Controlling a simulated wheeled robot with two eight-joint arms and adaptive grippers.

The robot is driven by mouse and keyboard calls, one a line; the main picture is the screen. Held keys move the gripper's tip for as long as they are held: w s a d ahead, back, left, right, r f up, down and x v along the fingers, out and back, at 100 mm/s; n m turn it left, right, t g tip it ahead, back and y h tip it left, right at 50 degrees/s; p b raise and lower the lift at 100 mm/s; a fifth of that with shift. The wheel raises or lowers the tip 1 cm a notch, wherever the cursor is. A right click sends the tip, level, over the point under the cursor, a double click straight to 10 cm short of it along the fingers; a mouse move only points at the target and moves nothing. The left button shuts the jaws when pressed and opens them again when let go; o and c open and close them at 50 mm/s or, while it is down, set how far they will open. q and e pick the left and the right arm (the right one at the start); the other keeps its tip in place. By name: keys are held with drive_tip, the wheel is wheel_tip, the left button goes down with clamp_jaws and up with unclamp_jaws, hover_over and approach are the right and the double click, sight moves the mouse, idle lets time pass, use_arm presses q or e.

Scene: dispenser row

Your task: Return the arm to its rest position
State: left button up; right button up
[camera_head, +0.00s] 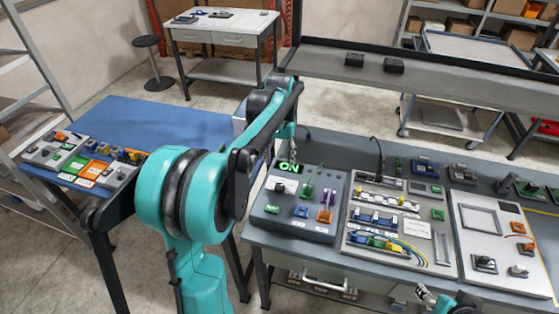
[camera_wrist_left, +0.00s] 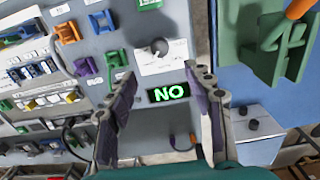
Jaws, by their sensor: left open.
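My left arm reaches over the grey control panel (camera_head: 335,195) on the workbench. My left gripper (camera_head: 293,148) is above the panel's back left part, near a lit green ON display (camera_head: 290,167). In the left wrist view the left gripper (camera_wrist_left: 162,92) is open, with nothing between its fingers. The display (camera_wrist_left: 168,92) shows upside down between and beyond them. A dark knob (camera_wrist_left: 158,47) on a white plate lies farther up that view. Part of my right gripper (camera_head: 427,294) shows at the bottom edge of the head view; its opening is unclear.
Boards with wiring (camera_head: 398,255) and a pale panel (camera_head: 470,245) lie right of the control panel. A thin dark stand (camera_head: 379,160) rises behind them. A blue table (camera_head: 165,122) with more switch panels is at left. A raised shelf (camera_head: 440,82) runs behind the bench.

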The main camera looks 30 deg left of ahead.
use_arm(q)
drive_tip(key=s+d+f+m+t+b, duration=0.1)
drive_tip(key=s+d+f+t+b, duration=0.2)
drive_tip(key=s+d, duration=0.4)
drive_tip(key=s+d+f+m+t+b, duration=0.1)
drive_tip(key=s+d+f+t+b, duration=0.2)
drive_tip(key=s+d, duration=0.5)
drive_tip(key=s+f+t, duration=0.1)
drive_tip(key=s, duration=0.3)
drive_tip(key=shift+d+f+m, duration=0.2)
drive_tip(key=shift+m, duration=0.1)
idle(1.1)
